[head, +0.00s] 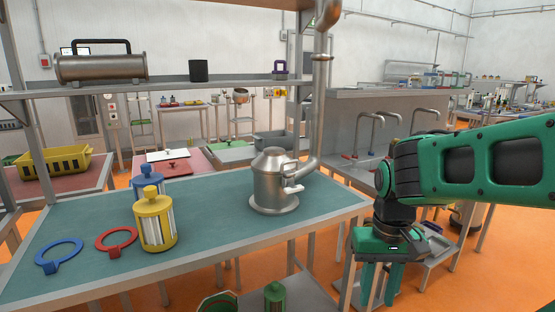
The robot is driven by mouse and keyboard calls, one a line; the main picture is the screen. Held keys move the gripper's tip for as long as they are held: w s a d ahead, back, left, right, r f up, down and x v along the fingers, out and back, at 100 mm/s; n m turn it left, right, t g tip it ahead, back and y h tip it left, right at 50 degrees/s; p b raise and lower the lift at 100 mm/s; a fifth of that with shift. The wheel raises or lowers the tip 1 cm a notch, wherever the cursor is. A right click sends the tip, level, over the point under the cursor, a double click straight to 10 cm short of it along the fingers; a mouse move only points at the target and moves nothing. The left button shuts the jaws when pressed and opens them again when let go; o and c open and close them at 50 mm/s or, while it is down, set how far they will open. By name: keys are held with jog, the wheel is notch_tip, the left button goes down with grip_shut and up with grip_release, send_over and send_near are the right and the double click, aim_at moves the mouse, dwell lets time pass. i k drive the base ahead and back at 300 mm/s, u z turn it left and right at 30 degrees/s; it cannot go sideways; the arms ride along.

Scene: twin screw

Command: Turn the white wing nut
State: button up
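A metal vessel (268,188) with a wide round base stands on the teal tabletop, near its right end. A white wing nut (293,188) sticks out from the vessel's right side; another pale fitting shows just above it. Their exact shapes are small and hard to make out. My gripper (379,284) is at the lower right, beyond the table's right edge, pointing down. Its green fingers are apart with nothing seen between them. It is well to the right of the wing nut and lower in the picture, touching nothing that I can see.
A yellow canister (155,222), a blue canister (148,181), a red ring (117,240) and a blue ring (59,253) are on the table's left part. A metal pipe (321,105) rises behind the vessel. A shelf (225,78) spans above. The tabletop before the vessel is clear.

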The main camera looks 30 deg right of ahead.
aim_at(291, 188)
jog(key=u, duration=0.65)
jog(key=k, duration=1.3)
jog(key=z, duration=1.2)
jog(key=i, duration=1)
